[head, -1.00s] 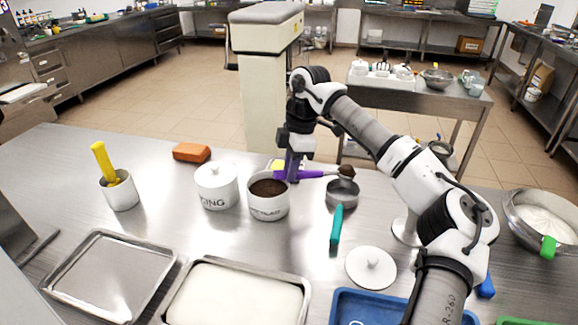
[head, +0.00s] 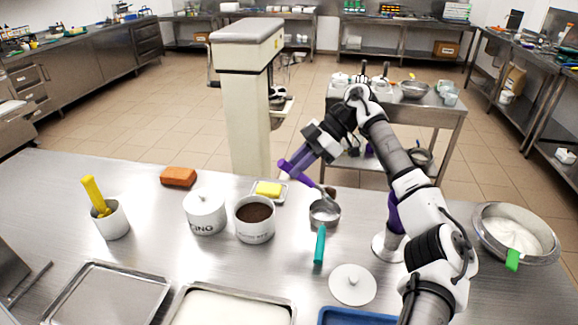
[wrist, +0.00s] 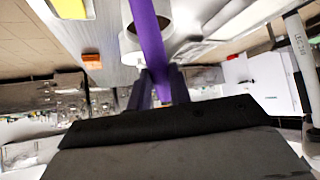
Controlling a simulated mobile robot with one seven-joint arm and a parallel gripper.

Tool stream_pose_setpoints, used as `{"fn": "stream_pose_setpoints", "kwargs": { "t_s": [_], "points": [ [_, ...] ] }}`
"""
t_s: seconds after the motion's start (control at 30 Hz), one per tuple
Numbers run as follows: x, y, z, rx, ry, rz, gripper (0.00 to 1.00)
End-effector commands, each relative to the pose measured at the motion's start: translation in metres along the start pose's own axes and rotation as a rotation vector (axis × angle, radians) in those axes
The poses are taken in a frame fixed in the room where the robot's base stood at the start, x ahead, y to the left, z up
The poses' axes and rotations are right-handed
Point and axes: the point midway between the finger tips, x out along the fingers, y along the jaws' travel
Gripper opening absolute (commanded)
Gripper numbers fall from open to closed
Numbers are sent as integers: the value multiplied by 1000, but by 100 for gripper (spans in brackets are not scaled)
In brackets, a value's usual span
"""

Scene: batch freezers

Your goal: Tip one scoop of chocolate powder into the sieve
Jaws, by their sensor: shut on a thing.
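My gripper (head: 298,167) is shut on the handle of a purple scoop (head: 288,167), which also runs up through the wrist view (wrist: 148,35). The scoop slants down to the right. Its dark, powder-coloured end is low, at the back rim of the sieve (head: 325,221); I cannot tell how much powder is left in it. The sieve is a round metal one with a teal handle (head: 320,245) pointing toward me. The open white pot of chocolate powder (head: 254,233) stands left of the sieve. The scoop's bowl is hidden in the wrist view.
A lidded white pot (head: 205,215), a butter dish (head: 268,189), an orange block (head: 178,177) and a white pot with a yellow-handled tool (head: 112,222) stand to the left. A loose white lid (head: 352,286) lies in front. A bowl of white powder (head: 515,237) is at right.

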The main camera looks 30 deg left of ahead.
Motion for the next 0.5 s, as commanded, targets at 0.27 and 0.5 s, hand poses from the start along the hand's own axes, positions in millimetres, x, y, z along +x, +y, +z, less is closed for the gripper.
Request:
{"fn": "stream_pose_setpoints", "kwargs": {
  "t_s": [0.27,0.5],
  "points": [
    [-27,0,7,1,185,2,0],
    [-48,0,16,0,337,1,0]
  ]
}}
